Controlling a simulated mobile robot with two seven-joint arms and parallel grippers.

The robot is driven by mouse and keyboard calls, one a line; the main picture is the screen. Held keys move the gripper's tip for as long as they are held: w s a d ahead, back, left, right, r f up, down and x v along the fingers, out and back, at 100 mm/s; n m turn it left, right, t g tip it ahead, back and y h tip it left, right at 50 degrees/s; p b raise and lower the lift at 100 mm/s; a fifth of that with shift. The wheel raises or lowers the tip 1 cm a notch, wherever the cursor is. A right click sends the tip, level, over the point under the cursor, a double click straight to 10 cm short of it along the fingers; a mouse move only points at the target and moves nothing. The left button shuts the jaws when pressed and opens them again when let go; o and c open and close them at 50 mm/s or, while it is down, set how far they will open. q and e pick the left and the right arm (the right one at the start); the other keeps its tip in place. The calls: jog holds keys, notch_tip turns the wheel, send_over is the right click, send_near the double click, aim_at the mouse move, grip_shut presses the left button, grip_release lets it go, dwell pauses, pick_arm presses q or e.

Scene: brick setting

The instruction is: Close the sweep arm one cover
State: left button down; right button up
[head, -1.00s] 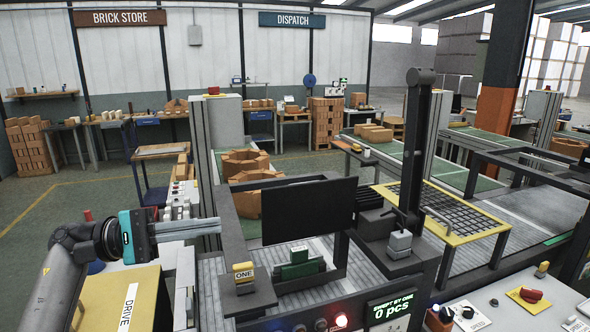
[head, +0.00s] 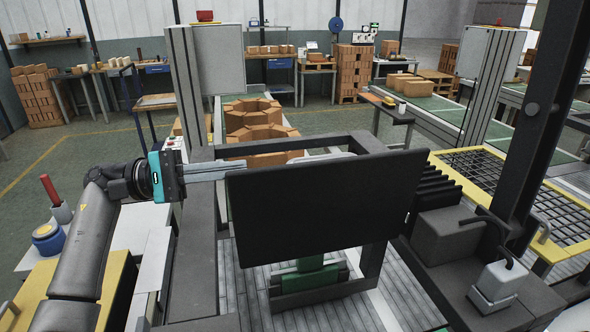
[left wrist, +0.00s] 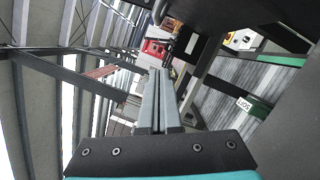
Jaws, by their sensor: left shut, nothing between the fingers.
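The cover appears to be the large black panel (head: 325,205) in the middle of the head view, standing raised and slightly tilted above the grey slatted bed. My left gripper (head: 243,169) comes in from the left with its long grey fingers together and empty. Its tips are at the panel's upper left corner; I cannot tell whether they touch it. In the left wrist view the shut fingers (left wrist: 157,80) point up the picture, with dark machine parts beyond them. My right gripper is not in view.
A green block (head: 308,277) sits below the panel; it also shows with a label in the left wrist view (left wrist: 259,108). A dark frame (head: 368,145) surrounds the panel. Grey blocks with handles (head: 497,285) stand at right. Stacked bricks (head: 255,115) lie behind.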

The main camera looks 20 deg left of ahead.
aim_at(323, 198)
pick_arm(q)
jog(key=d+r+p, duration=0.3)
jog(key=d+p, duration=0.2)
jog(key=d, duration=0.6)
jog(key=shift+w+p, duration=0.3)
jog(key=shift+p, duration=0.05)
jog(key=shift+d, duration=0.2)
